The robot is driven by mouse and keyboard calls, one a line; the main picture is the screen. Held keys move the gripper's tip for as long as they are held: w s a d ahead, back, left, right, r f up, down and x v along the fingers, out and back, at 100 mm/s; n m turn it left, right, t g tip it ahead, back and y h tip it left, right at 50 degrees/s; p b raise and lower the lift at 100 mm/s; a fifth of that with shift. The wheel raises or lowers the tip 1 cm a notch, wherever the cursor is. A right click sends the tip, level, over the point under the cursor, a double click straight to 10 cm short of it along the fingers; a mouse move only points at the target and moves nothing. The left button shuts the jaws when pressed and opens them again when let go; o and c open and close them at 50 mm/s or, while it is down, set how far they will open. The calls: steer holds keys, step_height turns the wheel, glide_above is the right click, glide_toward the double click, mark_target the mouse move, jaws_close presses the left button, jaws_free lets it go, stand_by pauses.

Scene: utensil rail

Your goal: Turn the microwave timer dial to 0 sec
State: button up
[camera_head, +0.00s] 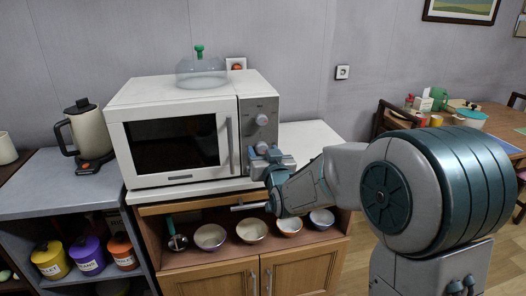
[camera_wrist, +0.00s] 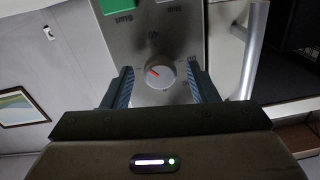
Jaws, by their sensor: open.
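The white microwave (camera_head: 170,105) stands on the counter, door shut, with a grey control panel (camera_head: 258,100) on its right side. In the wrist view a round silver dial (camera_wrist: 160,75) with a red pointer mark sits between the fingers of my open gripper (camera_wrist: 160,82). Gaps show on both sides of the dial.
The door handle (camera_wrist: 252,50) is right of the dial in the wrist view, and green buttons (camera_wrist: 118,5) are above it. A clear cover (camera_head: 201,73) rests on the microwave. A kettle (camera_head: 87,135) stands left; bowls (camera_head: 251,231) sit on the shelf below.

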steer(key=shift+w+a, duration=0.1)
steer(key=shift+w, duration=0.25)
steer(key=c, duration=1)
steer(key=shift+o, duration=0.2)
steer(key=shift+b, duration=0.35)
